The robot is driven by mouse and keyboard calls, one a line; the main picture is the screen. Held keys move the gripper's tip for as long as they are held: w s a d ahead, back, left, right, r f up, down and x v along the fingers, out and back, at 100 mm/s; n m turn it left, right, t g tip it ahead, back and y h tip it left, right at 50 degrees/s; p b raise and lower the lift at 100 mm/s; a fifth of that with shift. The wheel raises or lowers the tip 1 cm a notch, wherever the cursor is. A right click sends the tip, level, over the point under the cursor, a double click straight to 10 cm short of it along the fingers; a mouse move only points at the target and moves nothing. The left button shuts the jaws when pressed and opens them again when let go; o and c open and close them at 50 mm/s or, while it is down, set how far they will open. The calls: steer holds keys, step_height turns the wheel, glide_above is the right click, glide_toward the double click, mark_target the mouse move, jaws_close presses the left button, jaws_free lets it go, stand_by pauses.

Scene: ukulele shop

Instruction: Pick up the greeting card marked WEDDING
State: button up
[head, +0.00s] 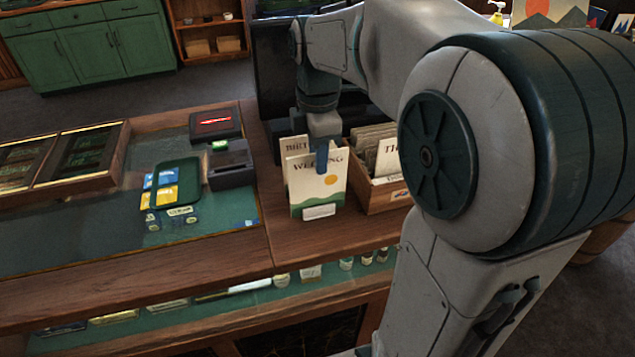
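The greeting card marked WEDDING (307,188) stands upright in a small pale holder (319,211) on the wooden counter. It is cream with a yellow sun and green hills along the bottom. Another card (294,145), its visible letters reading BIRT, stands just behind it. My gripper (322,158) points down at the top edge of the WEDDING card. One teal finger shows in front of the card, covering part of its lettering. The other finger is hidden, so I cannot tell whether the gripper is closed on the card.
A wooden box of cards (382,197) stands close on the right. A card reader (230,165), a green tray (171,184) with blue and yellow packets, and display cases (62,160) are to the left. The wooden counter (215,260) is bare in front of the card.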

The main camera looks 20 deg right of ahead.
steer(key=shift+f, duration=0.95)
steer(key=shift+c, duration=0.3)
jaws_close()
